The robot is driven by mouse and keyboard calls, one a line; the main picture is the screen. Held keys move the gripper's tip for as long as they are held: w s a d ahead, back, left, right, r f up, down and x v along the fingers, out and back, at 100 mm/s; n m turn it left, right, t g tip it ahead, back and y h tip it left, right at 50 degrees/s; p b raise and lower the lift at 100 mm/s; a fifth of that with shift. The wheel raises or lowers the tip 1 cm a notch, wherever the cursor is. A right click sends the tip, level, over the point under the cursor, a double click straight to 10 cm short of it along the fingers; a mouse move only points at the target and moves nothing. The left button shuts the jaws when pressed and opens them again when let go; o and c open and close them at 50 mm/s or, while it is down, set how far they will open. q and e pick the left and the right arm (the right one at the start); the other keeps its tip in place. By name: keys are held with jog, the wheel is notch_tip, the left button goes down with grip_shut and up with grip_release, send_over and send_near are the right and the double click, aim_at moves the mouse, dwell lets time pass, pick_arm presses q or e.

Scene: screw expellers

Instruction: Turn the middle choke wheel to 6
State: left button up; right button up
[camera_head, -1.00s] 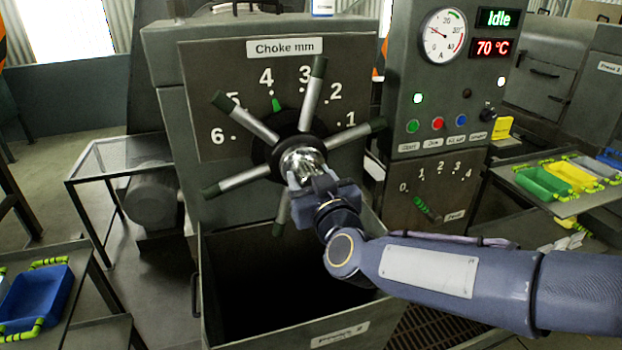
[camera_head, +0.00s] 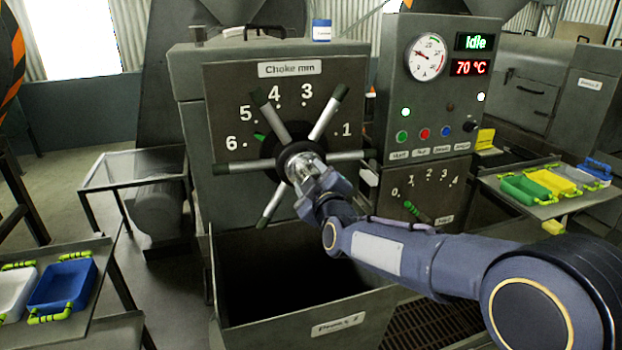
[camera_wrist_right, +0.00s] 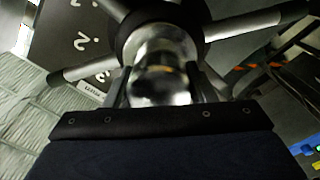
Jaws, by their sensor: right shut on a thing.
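The choke wheel (camera_head: 289,150) has a black hub ring and several metal spokes with dark green tips. It sits on the grey panel under the "Choke mm" label (camera_head: 289,69). Its green pointer (camera_head: 259,137) lies between the 5 and the 6 (camera_head: 232,142), nearer the 6. My right gripper (camera_head: 311,178) is shut on the shiny metal hub at the wheel's centre. In the right wrist view the hub (camera_wrist_right: 161,75) sits between the two fingers (camera_wrist_right: 165,92). The gripper hides part of the lower right spokes. My left gripper is not in view.
An open dark bin (camera_head: 300,275) lies below the wheel. A control panel (camera_head: 440,90) with a gauge, buttons and an "Idle" display stands at right. Side tables hold blue (camera_head: 62,286) and green (camera_head: 525,190) trays.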

jog(key=shift+f+n, duration=0.1)
jog(key=shift+n, duration=1.5)
jog(key=o, duration=1.4)
jog(key=shift+s+d+b, duration=0.1)
jog(key=shift+s+b, duration=0.25)
jog(key=shift+s, duration=0.15)
jog(key=b+v, duration=0.1)
jog(key=v, duration=0.5)
jog(key=shift+s+d, duration=0.1)
jog(key=shift+s, duration=0.3)
